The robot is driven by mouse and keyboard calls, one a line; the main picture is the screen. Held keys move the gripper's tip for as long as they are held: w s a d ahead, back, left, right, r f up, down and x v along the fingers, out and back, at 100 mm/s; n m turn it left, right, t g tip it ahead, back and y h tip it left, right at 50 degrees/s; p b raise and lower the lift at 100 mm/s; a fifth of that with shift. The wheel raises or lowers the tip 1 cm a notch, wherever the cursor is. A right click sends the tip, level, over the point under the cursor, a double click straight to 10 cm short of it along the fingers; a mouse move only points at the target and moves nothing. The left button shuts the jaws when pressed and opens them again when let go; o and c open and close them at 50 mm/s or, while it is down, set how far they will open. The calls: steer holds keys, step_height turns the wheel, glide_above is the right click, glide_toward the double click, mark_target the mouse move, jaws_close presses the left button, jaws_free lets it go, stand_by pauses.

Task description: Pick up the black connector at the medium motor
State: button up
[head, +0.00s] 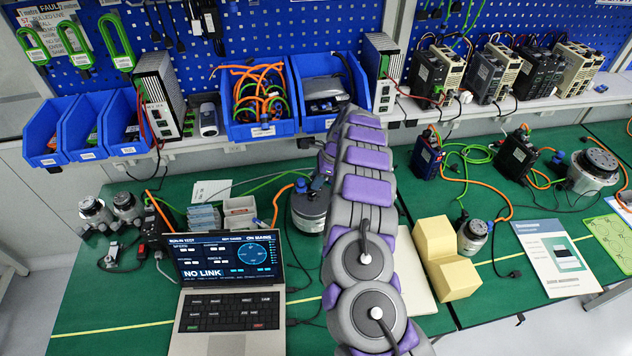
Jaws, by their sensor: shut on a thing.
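A round grey motor (306,208) of middle size stands on the green bench mat, just left of my arm. My arm rises through the middle of the picture and hides the motor's right side.
An open laptop (228,260) reading "NO LINK" stands front left. Yellow foam blocks (445,262) and a small motor (473,236) are right of my arm. Orange and green cables cross the bench. Blue bins (262,128) and drives line the shelf behind.

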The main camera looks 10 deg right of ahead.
steer(key=shift+r+p, duration=0.45)
steer(key=shift+r, duration=1.2)
steer(key=shift+s+r, duration=0.2)
steer(key=shift+r, duration=0.05)
steer(key=s+r+p, duration=0.1)
steer(key=s+p, duration=0.1)
steer(key=s, duration=1.3)
steer(key=shift+s+d+r, duration=0.15)
steer(key=shift+s+d, duration=0.1)
steer(key=shift+d, duration=0.1)
